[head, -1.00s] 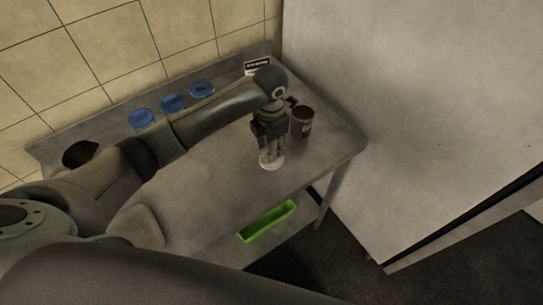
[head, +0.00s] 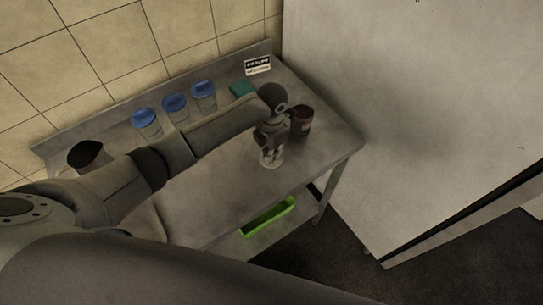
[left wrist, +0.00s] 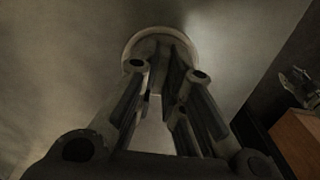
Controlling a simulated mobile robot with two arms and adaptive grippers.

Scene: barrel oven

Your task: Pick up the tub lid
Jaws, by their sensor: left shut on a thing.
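The tub lid (head: 271,163) is a small pale round disc on the steel table, near its right end. My left gripper (head: 270,152) points down at it from above. In the left wrist view the lid (left wrist: 131,45) shows as a round rim beyond the fingers. My left gripper (left wrist: 160,85) is shut on the lid's middle; the fingers hide the grip itself. I cannot tell whether the lid is clear of the table. A brown tub (head: 303,121) stands just right of the gripper, partly hidden by it. A grey finger-like part (left wrist: 299,84) may be my right gripper.
Several blue-topped cups (head: 175,105) stand along the back wall, with a teal block (head: 241,89) and a small sign (head: 257,66) nearby. A green tray (head: 268,217) sits on the lower shelf. A tall pale cabinet (head: 410,110) stands on the right.

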